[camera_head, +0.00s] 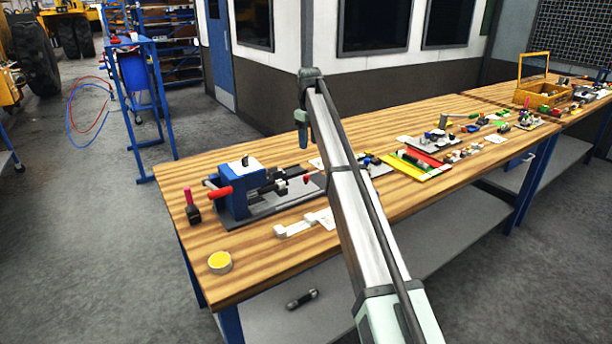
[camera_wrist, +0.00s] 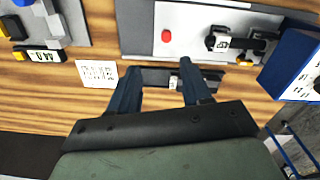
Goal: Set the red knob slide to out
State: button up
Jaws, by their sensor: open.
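A red knob (camera_head: 306,179) shows as a small red dot at the right end of a grey base plate (camera_head: 262,210) on the bench. In the wrist view a round red knob (camera_wrist: 166,36) stands on the light grey plate, beyond my fingertips. Any markings for the slide's positions are too small to read. My gripper (camera_head: 303,142) hangs above the bench, behind the plate in the picture. In the wrist view my gripper (camera_wrist: 158,68) is open, with nothing held between the fingers. The fingertips are apart from the knob.
A blue block with a red handle (camera_head: 221,193) stands on the plate's left part; the blue block (camera_wrist: 295,65) is also at the wrist view's right. A dark bar (camera_wrist: 155,77) lies below the fingertips. A yellow disc (camera_head: 220,262) sits at the bench's front left.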

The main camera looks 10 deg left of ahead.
aim_at(306, 176)
jog(key=f, duration=0.9)
jog(key=a+f, duration=0.1)
jog(key=f, duration=0.3)
jog(key=shift+s+f, duration=0.3)
jog(key=shift+f, duration=0.05)
grip_shut()
dwell(0.4)
